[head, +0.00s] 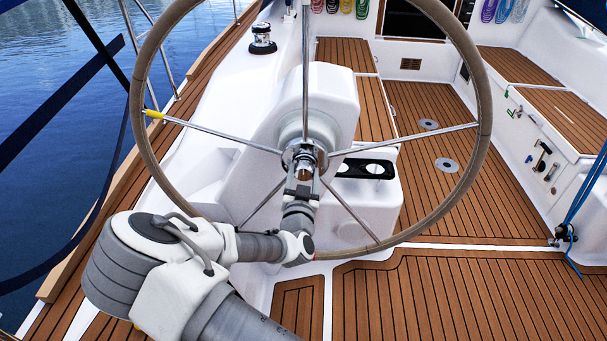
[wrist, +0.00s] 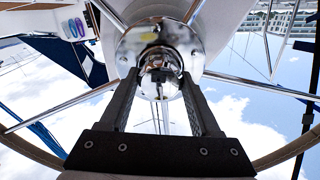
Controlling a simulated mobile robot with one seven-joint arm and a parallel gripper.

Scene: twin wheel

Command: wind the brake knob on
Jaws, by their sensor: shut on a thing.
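The brake knob (wrist: 159,62) is a shiny chrome piece at the centre of the steering wheel's hub. In the head view it shows only in part at the hub (head: 304,158), with my gripper in front of it. My gripper (wrist: 160,80) is shut on the knob, with one dark finger on each side of it in the wrist view. In the head view my gripper (head: 302,184) reaches up to the hub from below. The steering wheel (head: 482,128) is large, with a tan rim and thin metal spokes. A yellow band (head: 153,114) marks one spoke near the left rim.
A white pedestal (head: 335,95) stands behind the wheel. A white box with two cup holders (head: 366,169) is at its lower right. Wheel spokes (head: 400,139) spread close around my gripper. A winch (head: 262,40) sits at upper left. Open teak deck (head: 460,290) lies to the right.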

